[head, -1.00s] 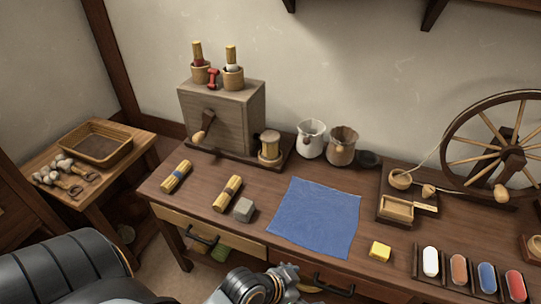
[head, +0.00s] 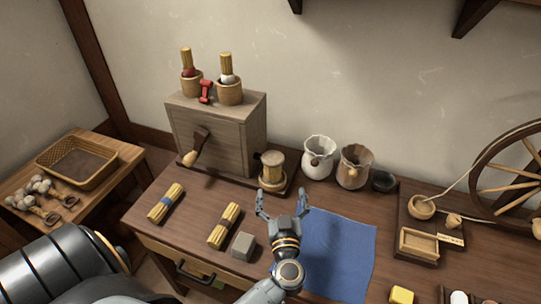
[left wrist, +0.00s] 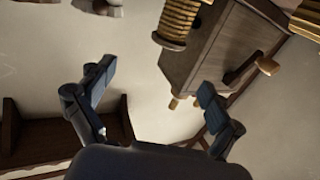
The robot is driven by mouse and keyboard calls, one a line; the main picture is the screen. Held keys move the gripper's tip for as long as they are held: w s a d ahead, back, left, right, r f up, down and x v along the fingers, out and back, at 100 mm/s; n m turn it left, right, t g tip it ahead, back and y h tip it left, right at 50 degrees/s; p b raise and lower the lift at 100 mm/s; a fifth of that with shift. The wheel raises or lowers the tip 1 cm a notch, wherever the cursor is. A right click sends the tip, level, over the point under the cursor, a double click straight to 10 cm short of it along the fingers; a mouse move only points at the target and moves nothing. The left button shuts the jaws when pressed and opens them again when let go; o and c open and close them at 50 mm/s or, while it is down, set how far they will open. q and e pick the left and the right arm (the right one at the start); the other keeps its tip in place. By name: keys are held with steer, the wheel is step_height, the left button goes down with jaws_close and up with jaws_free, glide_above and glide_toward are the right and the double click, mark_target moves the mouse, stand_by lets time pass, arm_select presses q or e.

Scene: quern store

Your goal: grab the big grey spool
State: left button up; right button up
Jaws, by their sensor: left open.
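I see no thing that is clearly a big grey spool. A small red spool-shaped piece (head: 206,91) stands on the wooden box, between two cups. My left gripper (head: 283,202) is open and empty, in front of this cylinder and over the blue cloth's left edge. In the left wrist view its two fingers (left wrist: 156,80) are spread apart with nothing between them. A ribbed wooden cylinder (left wrist: 177,20) shows beyond them. My right gripper is not in view.
The wooden box with a crank (head: 222,140) stands at the back. White and brown pots (head: 319,160) are right of it. Yellow bundles (head: 166,203) and a grey block (head: 243,246) lie in front. A blue cloth (head: 345,250) lies flat. A spinning wheel (head: 482,170) stands at right.

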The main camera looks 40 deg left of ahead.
arm_select(q)
steer(key=a, duration=0.1)
steer(key=g, duration=0.1)
glide_toward(273, 158)
steer(key=shift+y, duration=0.4)
steer(key=x, duration=0.2)
steer(key=f+x, duration=0.1)
steer(key=x, duration=0.1)
steer(key=shift+w, duration=0.1)
steer(key=shift+w+a, duration=0.2)
steer(key=b+x, duration=0.1)
steer(key=x, duration=0.4)
steer(key=shift+w+d+r, duration=0.1)
steer(key=shift+w, duration=0.15)
steer(key=shift+c, duration=0.9)
steer(key=c, duration=1.1)
steer(key=shift+r, duration=0.1)
steer(key=shift+c, duration=0.3)
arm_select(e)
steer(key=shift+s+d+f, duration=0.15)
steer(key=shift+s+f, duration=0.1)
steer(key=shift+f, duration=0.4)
arm_select(q)
steer(key=shift+r, duration=0.1)
